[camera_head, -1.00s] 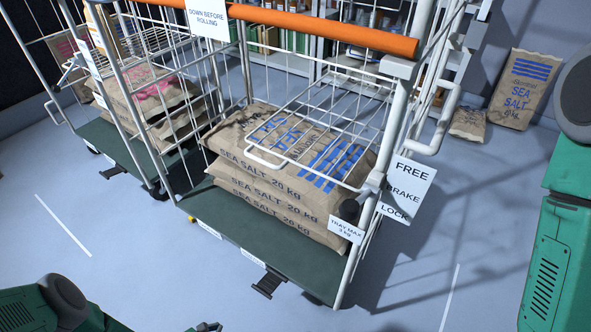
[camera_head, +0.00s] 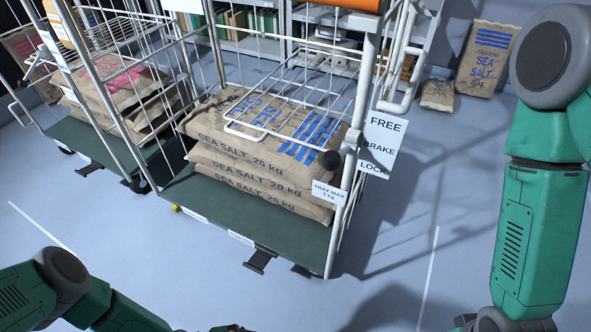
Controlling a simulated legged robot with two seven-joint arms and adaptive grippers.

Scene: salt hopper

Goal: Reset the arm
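My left arm (camera_head: 62,285) comes in low at the left edge. A small dark piece at the bottom edge (camera_head: 232,328) looks like the top of my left gripper; its fingers are cut off, so open or shut cannot be told. My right arm (camera_head: 515,235) hangs down the right side, its lower end at the bottom edge. My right gripper is below the picture. Both arms show clear of the roll cage.
A wire roll cage with a green deck (camera_head: 270,225) holds stacked sea salt sacks (camera_head: 250,165) under a wire tray (camera_head: 300,100). A second cage with sacks (camera_head: 125,90) stands left. Two sacks (camera_head: 485,58) (camera_head: 437,95) are by the wall. Floor right of the cage is clear.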

